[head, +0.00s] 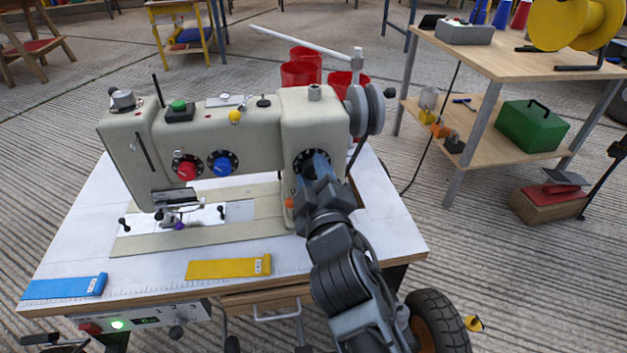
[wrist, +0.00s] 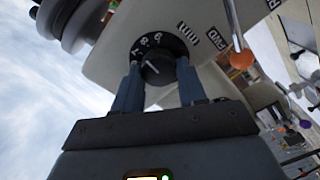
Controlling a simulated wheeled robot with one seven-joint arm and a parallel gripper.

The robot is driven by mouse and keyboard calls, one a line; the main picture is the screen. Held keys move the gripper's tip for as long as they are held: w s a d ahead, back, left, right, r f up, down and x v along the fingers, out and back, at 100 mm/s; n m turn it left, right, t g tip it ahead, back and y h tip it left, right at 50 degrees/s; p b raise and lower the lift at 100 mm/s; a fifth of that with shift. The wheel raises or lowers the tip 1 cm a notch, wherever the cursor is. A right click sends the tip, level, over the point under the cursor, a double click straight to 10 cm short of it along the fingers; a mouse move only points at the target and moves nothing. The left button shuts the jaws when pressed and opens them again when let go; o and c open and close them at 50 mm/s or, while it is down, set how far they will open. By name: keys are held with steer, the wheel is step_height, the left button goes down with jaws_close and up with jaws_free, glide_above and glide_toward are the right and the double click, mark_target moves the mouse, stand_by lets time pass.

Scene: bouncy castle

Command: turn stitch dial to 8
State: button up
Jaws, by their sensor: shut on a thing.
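The sewing machine (head: 215,140) stands on a white-topped table. Its black stitch dial (head: 299,157) is on the right-hand pillar, largely hidden by my gripper (head: 318,166) in the head view. In the wrist view the dial (wrist: 158,48) has white numerals on its rim, partly covered and tilted. A thin white line shows on its knob (wrist: 158,69); I cannot tell exactly which number it marks. My gripper (wrist: 158,82) has its two blue fingers on either side of the knob and is shut on it.
A red knob (head: 186,171) and a blue knob (head: 221,164) sit left of the dial. An orange ball-ended lever (wrist: 242,59) is close to the right finger. A handwheel (head: 367,108) is at the machine's right end. Blue and yellow strips (head: 225,268) lie on the table front.

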steer(key=shift+f+m, duration=0.15)
steer(key=shift+m, duration=0.55)
steer(key=shift+d+b, duration=0.1)
steer(key=shift+b, duration=0.2)
steer(key=o, duration=1.1)
steer(key=shift+c, duration=0.2)
steer(key=shift+s, duration=0.1)
steer(key=p+v, duration=0.2)
steer(key=v, duration=0.5)
steer(key=shift+s, duration=0.3)
steer(key=shift+d, duration=0.1)
